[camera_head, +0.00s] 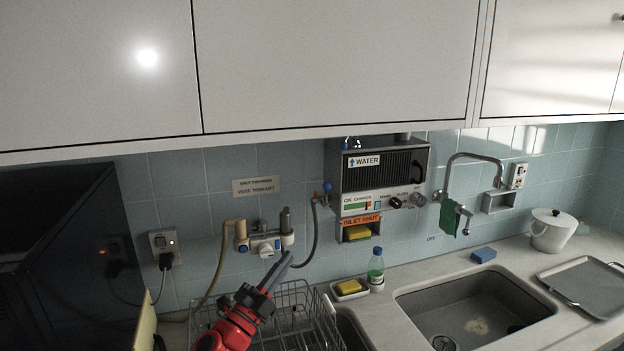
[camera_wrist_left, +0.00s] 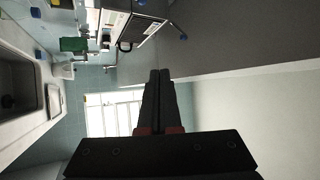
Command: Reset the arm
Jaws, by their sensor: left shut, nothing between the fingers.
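My left gripper (camera_head: 275,272) comes up from the lower left in the head view, on a red and black arm. Its dark fingers are together and empty, in front of the tiled wall and above the wire dish rack (camera_head: 297,312). In the left wrist view the two fingers (camera_wrist_left: 159,76) also lie side by side with nothing between them. No contact with any object shows. My right gripper is in neither view.
A water heater (camera_head: 380,180) hangs on the wall under white cabinets (camera_head: 330,60). A sink (camera_head: 475,305), a soap bottle (camera_head: 376,268), a sponge tray (camera_head: 349,290), a white pot (camera_head: 552,230) and a metal tray (camera_head: 585,285) stand right. A dark panel (camera_head: 75,270) stands left.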

